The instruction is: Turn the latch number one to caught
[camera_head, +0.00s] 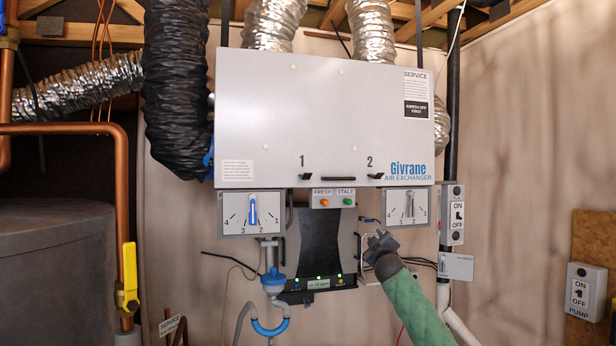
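Latch number one (304,177) is a small black lever at the lower edge of the grey air exchanger cover (260,110), just below the printed "1". Its handle lies roughly level. A similar black latch number two (376,176) sits to the right below the "2". My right gripper (380,240) is dark grey, on an arm with a green sleeve, and comes up from the lower right. In the picture it is below and to the right of both latches, apart from them. Its fingers are too small to read clearly. My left gripper is not in view.
A dial box (252,213) with a blue pointer hangs below the cover at left, another dial box (408,206) at right. Between them is a panel with fresh and stale lights (332,198). A small display unit (318,285) is lower. An on/off switch (452,215) is at right.

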